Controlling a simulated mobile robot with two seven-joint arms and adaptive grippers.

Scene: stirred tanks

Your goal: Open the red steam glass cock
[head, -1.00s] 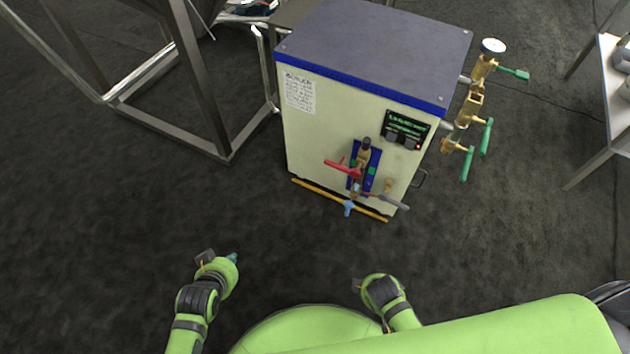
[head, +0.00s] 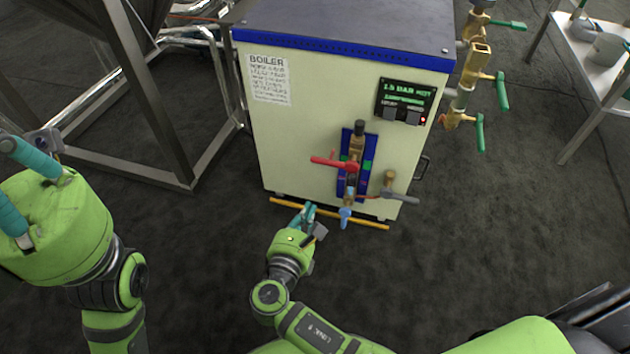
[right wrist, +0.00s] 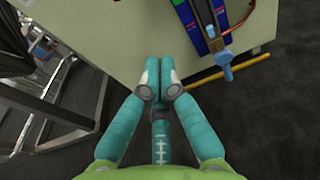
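The red steam glass cock (head: 338,162) has a red lever handle pointing left, roughly level, near the top of the gauge glass on the boiler's (head: 310,120) front. My left gripper (head: 14,180) is at the left edge, fingers spread, tips partly cut off.
Below the red cock are a blue-handled cock (head: 346,217) and a grey lever (head: 400,196). A yellow pipe (head: 365,223) runs along the boiler's foot. Green-handled brass valves (head: 480,130) stand at its right. A steel frame (head: 150,100) is left; dark floor is clear.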

